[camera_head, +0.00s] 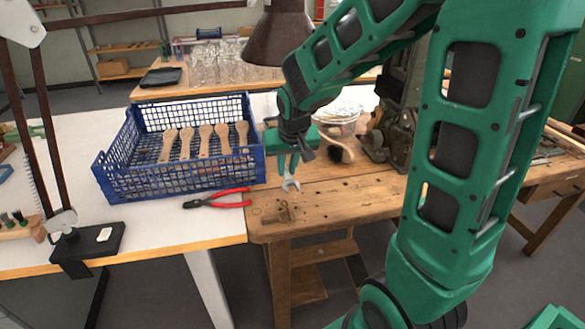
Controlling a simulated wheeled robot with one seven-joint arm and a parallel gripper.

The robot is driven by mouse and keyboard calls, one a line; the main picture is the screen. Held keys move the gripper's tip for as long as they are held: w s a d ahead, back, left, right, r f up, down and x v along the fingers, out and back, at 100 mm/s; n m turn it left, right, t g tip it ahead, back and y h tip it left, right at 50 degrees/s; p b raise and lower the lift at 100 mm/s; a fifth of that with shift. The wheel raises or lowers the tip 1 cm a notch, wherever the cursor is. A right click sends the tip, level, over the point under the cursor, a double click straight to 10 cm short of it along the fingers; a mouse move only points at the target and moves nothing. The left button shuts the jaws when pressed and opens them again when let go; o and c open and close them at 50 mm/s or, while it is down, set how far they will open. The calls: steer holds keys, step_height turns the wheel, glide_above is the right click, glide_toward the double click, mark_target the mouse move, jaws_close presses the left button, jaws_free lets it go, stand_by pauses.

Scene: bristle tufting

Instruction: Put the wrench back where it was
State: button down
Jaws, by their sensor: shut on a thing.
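The wrench (291,184) is a small silver-grey tool with an open jaw end. It hangs below my gripper (291,165), over the left part of the wooden bench (333,209). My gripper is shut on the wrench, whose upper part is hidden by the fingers. I cannot tell whether the wrench's lower end touches the bench top. My green arm reaches in from the right and covers part of the bench.
Red-handled pliers (228,200) lie on the white table (165,225) at left. A blue crate (180,182) holds several wooden brush handles. A dark machine (393,130) and a brush (340,147) stand behind my gripper. A lamp shade (277,40) hangs above. The bench front is mostly clear.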

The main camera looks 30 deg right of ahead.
steer(key=shift+w+d, duration=0.1)
steer(key=shift+w, duration=0.2)
steer(key=w+d+f, duration=0.2)
steer(key=d, duration=0.1)
steer(key=w+d+f, duration=0.2)
steer(key=d, duration=0.1)
steer(key=w+d+f, duration=0.2)
steer(key=d, duration=0.2)
steer(key=shift+f, duration=0.4)
steer(key=shift+d+f, duration=0.15)
steer(key=shift+f, duration=1.9)
steer(key=shift+s, duration=0.1)
steer(key=c, duration=1.7)
jaws_free()
steer(key=shift+f, duration=0.1)
